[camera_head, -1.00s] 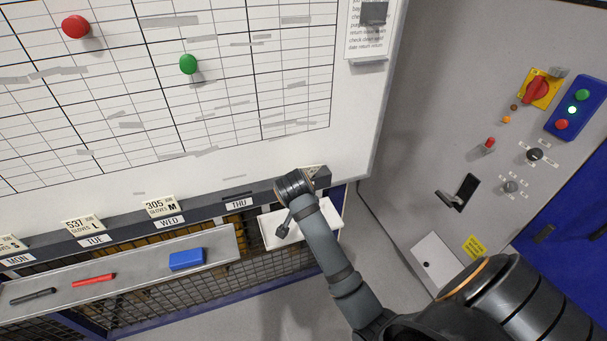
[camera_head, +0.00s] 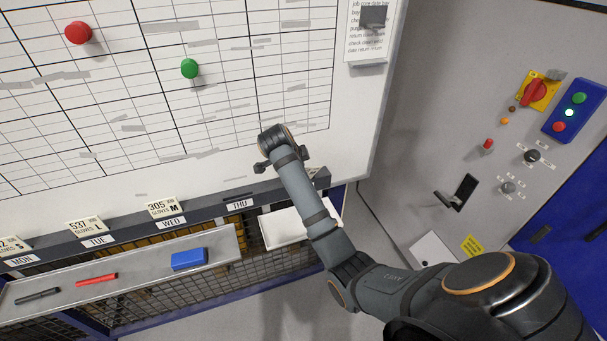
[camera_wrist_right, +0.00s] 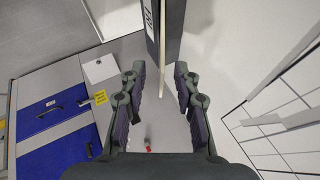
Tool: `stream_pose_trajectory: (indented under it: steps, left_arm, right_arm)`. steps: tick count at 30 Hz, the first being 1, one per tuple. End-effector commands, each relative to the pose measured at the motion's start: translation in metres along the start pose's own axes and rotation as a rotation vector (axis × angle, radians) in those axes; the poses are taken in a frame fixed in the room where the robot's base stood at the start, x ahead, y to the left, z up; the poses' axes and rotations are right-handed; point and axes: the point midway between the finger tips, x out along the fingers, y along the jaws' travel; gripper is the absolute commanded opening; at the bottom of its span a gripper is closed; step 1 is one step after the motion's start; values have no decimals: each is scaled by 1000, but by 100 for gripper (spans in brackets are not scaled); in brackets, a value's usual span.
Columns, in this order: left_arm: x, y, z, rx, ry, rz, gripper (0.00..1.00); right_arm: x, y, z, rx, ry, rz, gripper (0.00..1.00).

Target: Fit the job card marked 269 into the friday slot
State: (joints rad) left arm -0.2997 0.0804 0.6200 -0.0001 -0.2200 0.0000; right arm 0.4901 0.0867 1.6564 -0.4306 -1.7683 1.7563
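My right gripper (camera_head: 283,160) is over the lower right of the whiteboard, above the dark slot rail (camera_head: 205,203). In the right wrist view its fingers (camera_wrist_right: 162,95) are spread apart. A thin pale edge shows between them by the rail (camera_wrist_right: 172,35); I cannot tell whether it touches a finger. At the rail's right end, the friday place, a small pale piece (camera_head: 314,173) shows partly behind my arm. I cannot read 269 on it or tell whether it is the card. The thu slot above its label (camera_head: 240,204) looks empty. My left gripper is not in view.
Cards 305 (camera_head: 164,208), 537 (camera_head: 84,226) and another stand in the wed, tue and mon slots. A white tray (camera_head: 278,229) is below the rail's right end. A pen ledge (camera_head: 130,268) holds markers and a blue block (camera_head: 189,259). A grey control cabinet is at right.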

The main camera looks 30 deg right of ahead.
Motion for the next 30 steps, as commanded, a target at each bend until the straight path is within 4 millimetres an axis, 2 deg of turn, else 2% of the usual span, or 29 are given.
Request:
stream_pose_trajectory:
  steps: [5, 9, 17, 24, 30]
  left_arm:
    - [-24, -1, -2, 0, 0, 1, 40]
    - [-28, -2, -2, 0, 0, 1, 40]
    - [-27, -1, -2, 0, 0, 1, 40]
    - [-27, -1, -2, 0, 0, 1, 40]
    - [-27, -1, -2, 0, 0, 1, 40]
  right_arm:
    - [22, -4, -4, -3, 4, 6, 31]
    - [45, -3, -2, -2, 2, 3, 31]
    - [51, -2, 0, -1, -1, 1, 31]
    - [51, -2, -1, -1, 0, 1, 0]
    - [51, -2, -1, -1, 0, 1, 0]
